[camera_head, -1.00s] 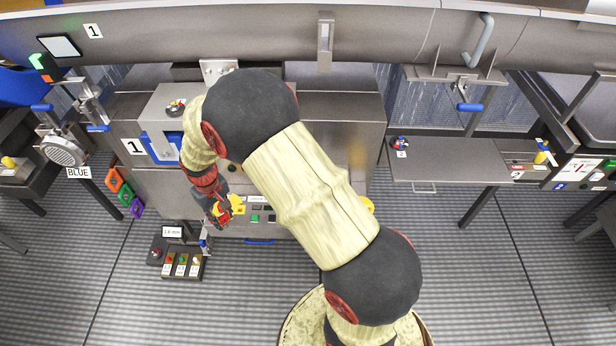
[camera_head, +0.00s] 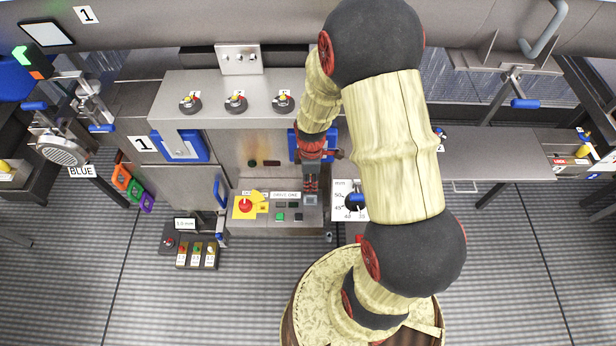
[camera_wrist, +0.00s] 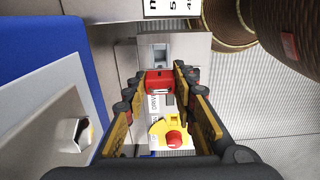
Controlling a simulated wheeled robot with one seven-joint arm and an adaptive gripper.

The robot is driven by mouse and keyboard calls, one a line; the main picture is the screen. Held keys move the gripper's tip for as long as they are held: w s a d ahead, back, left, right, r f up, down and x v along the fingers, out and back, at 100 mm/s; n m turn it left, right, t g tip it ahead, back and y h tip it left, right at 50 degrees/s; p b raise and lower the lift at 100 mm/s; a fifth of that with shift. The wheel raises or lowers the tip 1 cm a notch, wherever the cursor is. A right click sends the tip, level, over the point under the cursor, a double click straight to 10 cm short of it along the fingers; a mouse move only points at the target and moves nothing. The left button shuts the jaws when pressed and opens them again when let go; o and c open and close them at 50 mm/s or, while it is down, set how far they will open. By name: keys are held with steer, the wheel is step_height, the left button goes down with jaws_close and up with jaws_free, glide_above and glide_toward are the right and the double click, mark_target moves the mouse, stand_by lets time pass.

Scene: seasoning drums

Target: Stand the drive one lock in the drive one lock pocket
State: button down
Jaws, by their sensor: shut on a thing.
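A red lock (camera_wrist: 158,82) sits between the fingertips of my gripper (camera_wrist: 161,84) in the wrist view, and the fingers are shut on it. A small grey square pocket (camera_wrist: 160,56) lies just beyond the lock on the drive one panel. In the head view my gripper (camera_head: 311,182) points down over the right part of the drive one panel (camera_head: 270,217), close above the grey pocket (camera_head: 311,200). The lock is held apart from the pocket as far as I can tell; its lower side and shackle are not clear.
A red stop button on a yellow plate (camera_head: 245,206) is left of the pocket, and it also shows in the wrist view (camera_wrist: 173,139). A white dial plate (camera_head: 349,200) is to the right. Blue-framed fittings (camera_head: 179,147) are on the machine front.

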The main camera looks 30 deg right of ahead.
stand_by(0.3)
steer(key=shift+f+b, duration=1.7)
steer(key=shift+f, duration=1.2)
steer(key=shift+f+b, duration=0.7)
steer(key=shift+f, duration=1.15)
steer(key=c, duration=1.4)
jaws_free()
step_height(320, 180, up, 12)
steer(key=shift+r, duration=0.1)
